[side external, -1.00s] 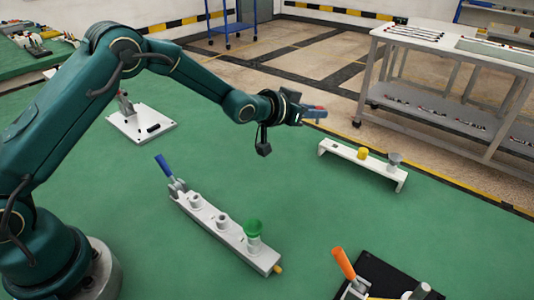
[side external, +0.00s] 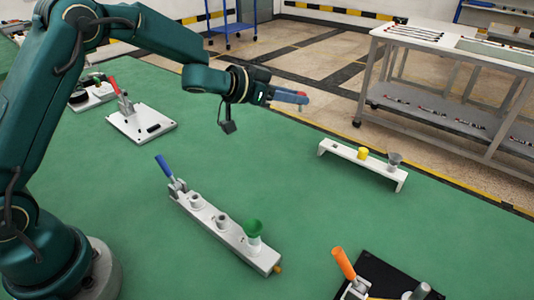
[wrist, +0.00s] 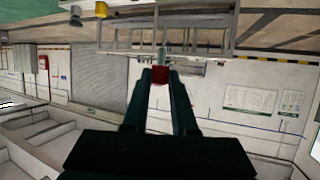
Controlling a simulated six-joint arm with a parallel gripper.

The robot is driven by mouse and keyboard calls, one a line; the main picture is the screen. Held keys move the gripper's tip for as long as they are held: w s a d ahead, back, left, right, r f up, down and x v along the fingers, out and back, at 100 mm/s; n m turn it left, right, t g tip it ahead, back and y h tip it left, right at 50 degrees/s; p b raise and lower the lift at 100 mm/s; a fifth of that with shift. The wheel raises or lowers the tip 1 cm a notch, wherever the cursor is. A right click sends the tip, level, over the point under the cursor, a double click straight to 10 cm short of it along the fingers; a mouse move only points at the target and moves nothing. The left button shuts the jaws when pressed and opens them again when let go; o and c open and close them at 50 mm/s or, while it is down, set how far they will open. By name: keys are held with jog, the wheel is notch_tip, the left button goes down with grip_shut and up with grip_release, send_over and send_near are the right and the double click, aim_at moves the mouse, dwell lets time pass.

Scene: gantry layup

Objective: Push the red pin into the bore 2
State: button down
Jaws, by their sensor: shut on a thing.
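My gripper (side external: 290,98) is high above the green table, far above and behind the bore block. In the wrist view its two fingers (wrist: 160,84) are closed on the red pin (wrist: 160,74), whose red end shows between the tips with a grey part beyond. The long pale bore block (side external: 236,238) lies on the table with two grey collars (side external: 196,201) (side external: 221,220) and a green funnel (side external: 253,229) in a row. No bore numbers are readable.
A blue-handled clamp (side external: 165,168) stands at the block's left end. A white rack (side external: 335,150) holds a yellow piece (side external: 363,153) and a grey funnel (side external: 394,159). An orange-handled clamp (side external: 344,263) is at front right. Green table (side external: 310,205) between is clear.

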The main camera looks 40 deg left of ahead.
jog(key=s+d+f+m+g+h, duration=0.1)
jog(key=s+m+g+h, duration=0.6)
jog(key=s, duration=1.9)
jog(key=m, duration=0.2)
jog(key=shift+s+d+m+g+h, duration=0.2)
jog(key=shift+m+g+h, duration=0.1)
jog(key=shift+g+h, duration=0.1)
jog(key=shift+f, duration=0.1)
jog(key=shift+f, duration=2.8)
jog(key=shift+f, duration=1.6)
jog(key=c, duration=0.6)
grip_release()
